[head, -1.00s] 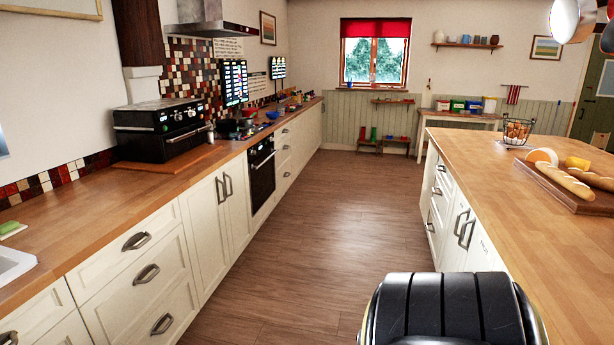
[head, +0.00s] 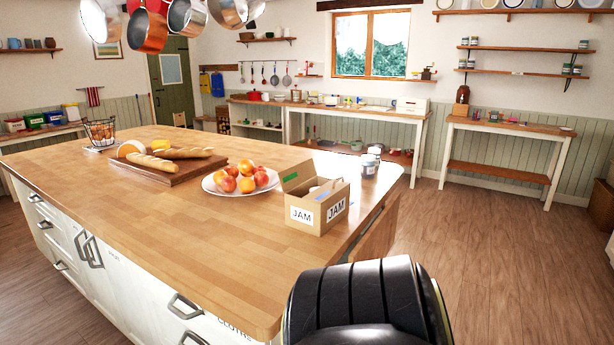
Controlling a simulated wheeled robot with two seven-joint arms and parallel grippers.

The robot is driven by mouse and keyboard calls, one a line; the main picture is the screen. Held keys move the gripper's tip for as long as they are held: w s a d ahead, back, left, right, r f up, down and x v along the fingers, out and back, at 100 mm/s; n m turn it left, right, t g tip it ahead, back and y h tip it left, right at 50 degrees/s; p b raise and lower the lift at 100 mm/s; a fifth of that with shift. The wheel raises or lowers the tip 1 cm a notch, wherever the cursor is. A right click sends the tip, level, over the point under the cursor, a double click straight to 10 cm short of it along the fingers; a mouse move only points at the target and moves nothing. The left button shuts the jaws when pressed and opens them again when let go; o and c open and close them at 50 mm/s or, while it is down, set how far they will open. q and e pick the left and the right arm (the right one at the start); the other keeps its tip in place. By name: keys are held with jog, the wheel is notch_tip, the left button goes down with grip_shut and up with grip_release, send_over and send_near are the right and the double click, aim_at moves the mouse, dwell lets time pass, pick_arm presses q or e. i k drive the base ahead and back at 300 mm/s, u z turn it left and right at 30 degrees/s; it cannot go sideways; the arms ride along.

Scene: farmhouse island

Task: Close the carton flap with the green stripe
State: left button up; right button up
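The cardboard carton (head: 318,226) with JAM labels stands upright on the near right end of the wooden island top. Its top is at least partly open. A flap with a green stripe (head: 291,177) stands raised at its back left. Another flap, with a blue mark, shows at the right side. A pale round shape shows inside; the rest of the contents are hidden. Neither of my grippers is in view. A black rounded part at the bottom seems to be my own.
On the island (head: 190,240), a plate of fruit (head: 210,184) stands left of the carton and glass jars (head: 369,166) stand just behind it. A bread board (head: 172,176) and wire basket (head: 100,132) lie farther left. The front top is clear.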

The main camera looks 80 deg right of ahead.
aim_at(293, 177)
jog(key=z, duration=0.8)
jog(key=i, duration=3.75)
jog(key=z, duration=5.85)
jog(key=i, duration=0.7)
